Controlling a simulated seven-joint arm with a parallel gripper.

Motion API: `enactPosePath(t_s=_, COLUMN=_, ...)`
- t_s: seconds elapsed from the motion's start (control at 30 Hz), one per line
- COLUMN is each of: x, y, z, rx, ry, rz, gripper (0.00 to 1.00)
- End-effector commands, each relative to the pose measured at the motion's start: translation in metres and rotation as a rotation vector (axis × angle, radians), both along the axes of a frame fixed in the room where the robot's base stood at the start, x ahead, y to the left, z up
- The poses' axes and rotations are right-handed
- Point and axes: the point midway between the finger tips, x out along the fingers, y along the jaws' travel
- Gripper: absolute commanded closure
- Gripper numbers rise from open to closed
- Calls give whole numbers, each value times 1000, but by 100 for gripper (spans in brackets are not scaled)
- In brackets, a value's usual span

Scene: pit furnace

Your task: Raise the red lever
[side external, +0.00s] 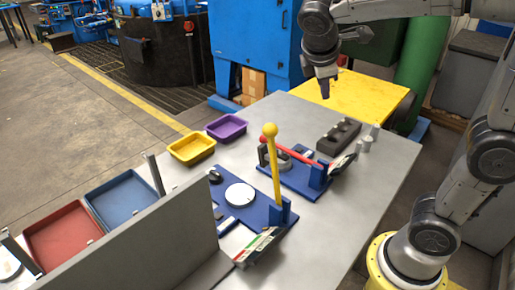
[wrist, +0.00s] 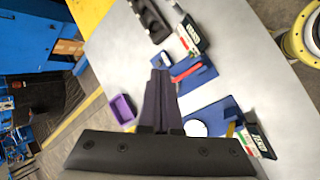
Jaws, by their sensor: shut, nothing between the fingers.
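The red lever (side external: 298,155) lies low and nearly flat over a blue base (side external: 290,180), its red ball end partly behind the yellow lever in the side view. In the wrist view the red lever (wrist: 187,72) shows just right of my fingertips. The yellow lever (side external: 274,165) stands upright on a nearer blue base (side external: 258,213). My gripper (side external: 325,97) is shut and empty, pointing down, high above the table and beyond the red lever. In the wrist view my gripper (wrist: 160,73) hides part of the table.
A dark block with holes (side external: 339,137) and small metal cylinders (side external: 366,143) sit behind the levers. Purple (side external: 226,128) and yellow (side external: 192,148) trays lie at left, with blue (side external: 125,205) and red (side external: 62,236) trays nearer. A grey panel (side external: 150,245) stands in front. The right of the table is clear.

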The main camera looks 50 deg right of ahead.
Motion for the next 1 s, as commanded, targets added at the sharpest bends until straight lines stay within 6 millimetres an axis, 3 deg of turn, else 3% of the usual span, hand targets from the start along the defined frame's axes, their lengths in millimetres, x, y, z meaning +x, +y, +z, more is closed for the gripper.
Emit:
enactPosePath(t_s=0.1, x=35, y=3, z=-9, rx=-89, ry=92, rz=62, gripper=100)
enactPosePath(t_s=0.37, x=104, y=17, z=-39, rx=-269, ry=264, rz=184, gripper=100)
enactPosePath(t_s=0.6, x=158, y=44, z=-92, rx=-414, ry=404, rz=289, gripper=100)
enactPosePath(t_s=0.8, x=185, y=71, z=-149, rx=-497, ry=498, rz=364, gripper=100)
enactPosePath(t_s=1.0, x=188, y=89, z=-196, rx=-527, ry=575, rz=415, gripper=100)
